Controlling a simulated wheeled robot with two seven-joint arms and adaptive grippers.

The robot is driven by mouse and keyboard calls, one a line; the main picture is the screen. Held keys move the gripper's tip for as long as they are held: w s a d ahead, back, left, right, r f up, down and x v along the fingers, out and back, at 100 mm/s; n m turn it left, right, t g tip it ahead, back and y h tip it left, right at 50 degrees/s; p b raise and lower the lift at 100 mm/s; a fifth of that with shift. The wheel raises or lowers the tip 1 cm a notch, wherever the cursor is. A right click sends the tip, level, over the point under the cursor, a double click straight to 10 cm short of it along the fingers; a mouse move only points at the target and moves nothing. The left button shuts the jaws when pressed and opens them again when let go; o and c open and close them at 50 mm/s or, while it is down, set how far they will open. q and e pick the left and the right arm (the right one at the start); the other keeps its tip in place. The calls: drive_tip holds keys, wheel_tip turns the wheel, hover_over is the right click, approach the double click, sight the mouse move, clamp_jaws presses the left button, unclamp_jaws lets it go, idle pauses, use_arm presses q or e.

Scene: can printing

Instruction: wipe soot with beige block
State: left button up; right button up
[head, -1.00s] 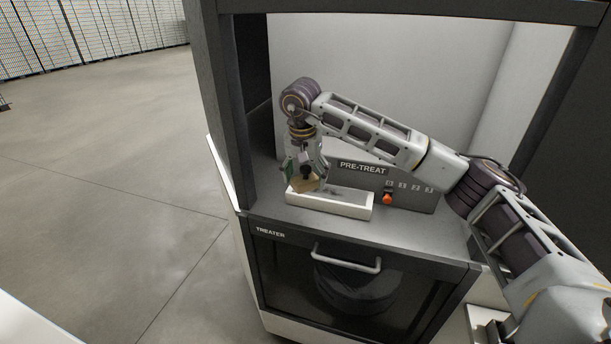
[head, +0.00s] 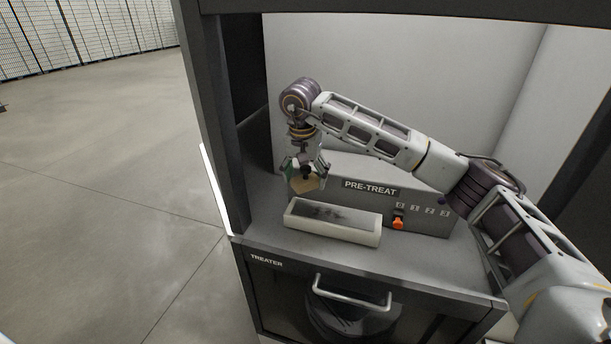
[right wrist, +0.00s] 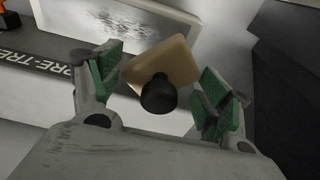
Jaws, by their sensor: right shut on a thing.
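The beige block (head: 306,184) with a black knob is held by my right gripper (head: 305,174), just above the far left end of a white tray (head: 335,234). In the right wrist view the block (right wrist: 184,58) sits between the green-padded fingers, its knob facing the camera. Dark soot (head: 332,212) is smeared over the tray's grey inner surface; part also shows in the right wrist view (right wrist: 125,20). The block seems raised clear of the surface, but the exact gap is hard to tell. My left gripper is out of view.
Behind the tray stands a grey PRE-TREAT panel (head: 370,189) with an orange switch (head: 398,223) and small numbered marks. A dark cabinet post (head: 217,120) rises close on the left. Below is the TREATER door with its bar handle (head: 352,295). The counter right of the panel is clear.

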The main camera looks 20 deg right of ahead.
drive_tip(key=shift+f, duration=0.15)
drive_tip(key=shift+f+b, duration=0.95)
drive_tip(key=shift+f, duration=0.8)
drive_tip(key=shift+f+b, duration=0.5)
drive_tip(key=shift+f, duration=0.65)
drive_tip(key=shift+f+b, duration=0.7)
drive_tip(key=shift+f, duration=0.35)
drive_tip(key=shift+s+d, duration=0.1)
drive_tip(key=shift+d, duration=0.05)
drive_tip(key=shift+s+d+b, duration=0.25)
drive_tip(key=shift+s+d, duration=0.2)
drive_tip(key=shift+d, duration=0.2)
drive_tip(key=shift+s+d+b, duration=0.25)
drive_tip(key=shift+s+d, duration=0.15)
drive_tip(key=shift+d, duration=0.25)
